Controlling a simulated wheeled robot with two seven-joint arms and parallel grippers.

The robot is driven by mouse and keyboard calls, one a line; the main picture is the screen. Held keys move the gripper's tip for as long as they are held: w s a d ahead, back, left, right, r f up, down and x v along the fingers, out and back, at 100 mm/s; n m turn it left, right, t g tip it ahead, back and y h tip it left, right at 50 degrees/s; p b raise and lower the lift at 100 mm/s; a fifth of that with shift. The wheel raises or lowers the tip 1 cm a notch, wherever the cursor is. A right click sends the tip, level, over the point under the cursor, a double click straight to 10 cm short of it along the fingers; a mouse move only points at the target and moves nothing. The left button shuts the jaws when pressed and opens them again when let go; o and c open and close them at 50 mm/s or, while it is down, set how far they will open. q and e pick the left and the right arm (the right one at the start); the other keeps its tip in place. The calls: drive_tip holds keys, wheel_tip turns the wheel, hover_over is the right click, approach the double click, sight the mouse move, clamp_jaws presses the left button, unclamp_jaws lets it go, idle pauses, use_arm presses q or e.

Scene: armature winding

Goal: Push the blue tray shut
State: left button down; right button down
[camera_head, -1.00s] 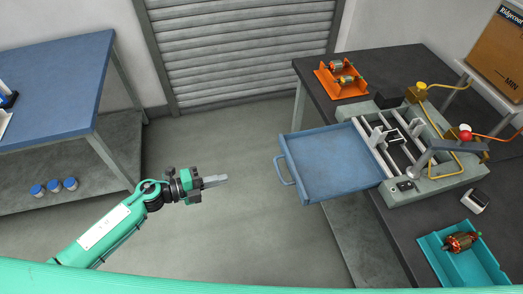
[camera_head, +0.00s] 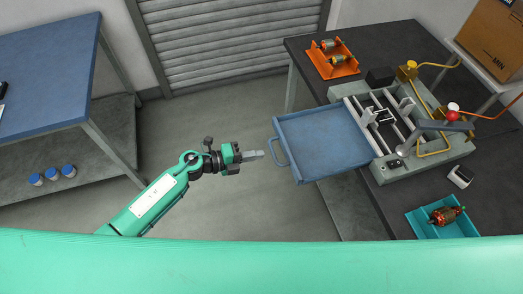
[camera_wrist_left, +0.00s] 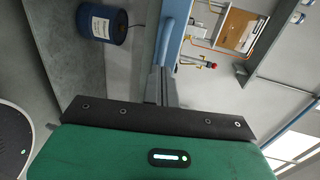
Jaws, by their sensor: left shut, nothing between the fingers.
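The blue tray (camera_head: 322,145) sticks out to the left from the grey-green winding machine (camera_head: 425,159) on the dark bench. Its looped handle (camera_head: 279,151) is on the left side, facing my left gripper. My left gripper (camera_head: 259,154) is shut and empty, its fingertips a short gap left of the handle in the head view. In the left wrist view the shut fingers (camera_wrist_left: 160,88) point up the picture, beside a blue edge (camera_wrist_left: 172,40) that looks like part of the tray. My right gripper is not in view.
A blue table (camera_head: 48,75) stands at left. A blue drum (camera_wrist_left: 101,24) shows in the wrist view. Clear floor surrounds my left arm.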

use_arm(q)
drive_tip(key=shift+x, duration=1.2)
approach(330, 140)
drive_tip(key=x, duration=0.3)
drive_tip(key=r+b+x, duration=0.1)
drive_tip(key=x, duration=0.4)
drive_tip(key=shift+w+d+r+b, duration=0.2)
drive_tip(key=shift+d+r+b, duration=0.1)
drive_tip(key=shift+d+b, duration=0.15)
drive_tip(key=shift+w+d, duration=0.1)
drive_tip(key=shift+d, duration=0.2)
drive_tip(key=shift+d+r, duration=0.1)
drive_tip(key=shift+r, duration=0.2)
drive_tip(key=shift+r, duration=0.1)
